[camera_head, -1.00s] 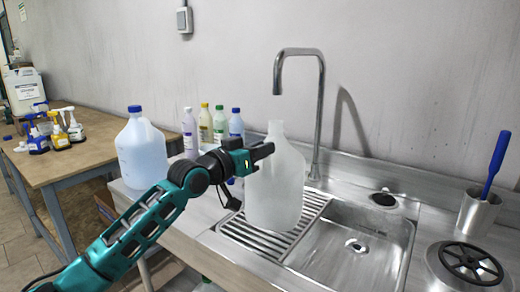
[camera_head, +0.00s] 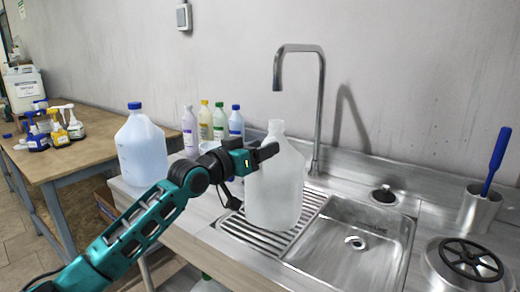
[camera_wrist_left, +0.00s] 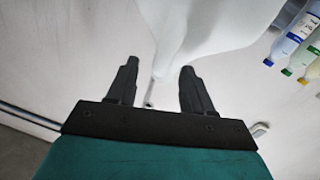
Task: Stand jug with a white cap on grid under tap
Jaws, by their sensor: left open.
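The translucent white jug with a white cap (camera_head: 275,188) stands upright on the slatted grid (camera_head: 262,243) left of the sink basin. The tap (camera_head: 299,47) rises behind it, with its spout end above the jug's cap. My left gripper (camera_head: 268,152) is at the jug's upper left, by the handle. The left wrist view shows its two fingers (camera_wrist_left: 158,85) spread apart, with the jug's white body (camera_wrist_left: 205,30) just beyond them. A narrow part of the jug reaches down near the gap between the fingertips. Whether they touch it, I cannot tell. My right gripper is out of view.
A blue-capped jug (camera_head: 141,148) stands on the counter left of my arm. Several small bottles (camera_head: 204,124) stand behind. The basin (camera_head: 350,245) is empty. A steel cup with a blue-handled brush (camera_head: 480,210) and a black round wheel (camera_head: 470,260) are at the right.

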